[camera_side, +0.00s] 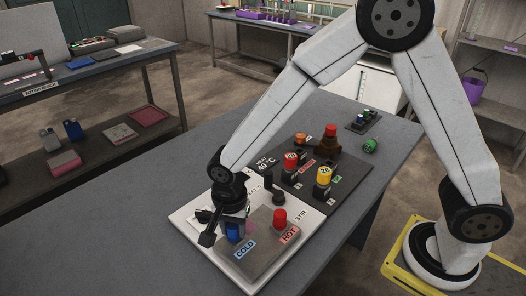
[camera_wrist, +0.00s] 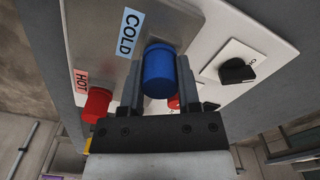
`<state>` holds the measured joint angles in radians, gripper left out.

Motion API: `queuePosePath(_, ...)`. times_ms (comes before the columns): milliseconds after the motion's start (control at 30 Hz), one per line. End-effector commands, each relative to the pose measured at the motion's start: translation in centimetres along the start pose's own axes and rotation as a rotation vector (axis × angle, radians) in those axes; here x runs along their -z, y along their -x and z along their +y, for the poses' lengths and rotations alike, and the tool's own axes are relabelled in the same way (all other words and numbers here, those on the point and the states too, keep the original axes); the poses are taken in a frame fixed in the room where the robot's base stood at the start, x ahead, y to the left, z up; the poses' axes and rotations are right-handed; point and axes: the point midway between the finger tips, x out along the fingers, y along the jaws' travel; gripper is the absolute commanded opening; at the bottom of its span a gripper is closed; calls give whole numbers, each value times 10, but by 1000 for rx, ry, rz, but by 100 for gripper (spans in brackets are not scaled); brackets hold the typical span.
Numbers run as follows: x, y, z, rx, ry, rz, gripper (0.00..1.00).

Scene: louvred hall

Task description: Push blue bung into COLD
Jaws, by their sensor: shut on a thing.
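The blue bung (camera_wrist: 158,72) is between the two fingers of my gripper (camera_wrist: 160,82) in the wrist view, and the gripper is shut on it. In the side view my gripper (camera_side: 232,220) points down over the grey block beside the COLD label (camera_side: 245,248), with the blue bung (camera_side: 234,232) just under it. The COLD label also shows in the wrist view (camera_wrist: 129,32), next to the bung. The bung's far end and any hole at COLD are hidden, so I cannot tell how deep it sits.
A red bung (camera_side: 280,218) stands at the HOT label (camera_side: 289,235) on the same block. A black knob (camera_wrist: 237,71) is on the white panel. A dark rack (camera_side: 340,196) with several coloured caps is behind, and a green piece (camera_side: 370,146) lies further back. The table's left part is clear.

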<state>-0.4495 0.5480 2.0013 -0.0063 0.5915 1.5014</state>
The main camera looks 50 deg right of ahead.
Motion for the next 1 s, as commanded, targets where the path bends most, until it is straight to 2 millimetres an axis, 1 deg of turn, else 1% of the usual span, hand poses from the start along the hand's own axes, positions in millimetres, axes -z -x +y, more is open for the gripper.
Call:
queuePosePath(200,0,0,0,0,0,0,0)
queuePosePath(233,0,0,0,0,0,0,48)
queuePosePath(267,0,0,0,0,0,0,58)
queuePosePath(300,0,0,0,0,0,0,70)
queuePosePath(333,0,0,0,0,0,0,80)
queuePosePath(367,0,0,0,0,0,0,83)
queuePosePath(733,0,2,0,0,0,0,83)
queuePosePath(867,0,9,0,0,0,0,83)
queuePosePath(1000,0,21,0,1,0,0,83)
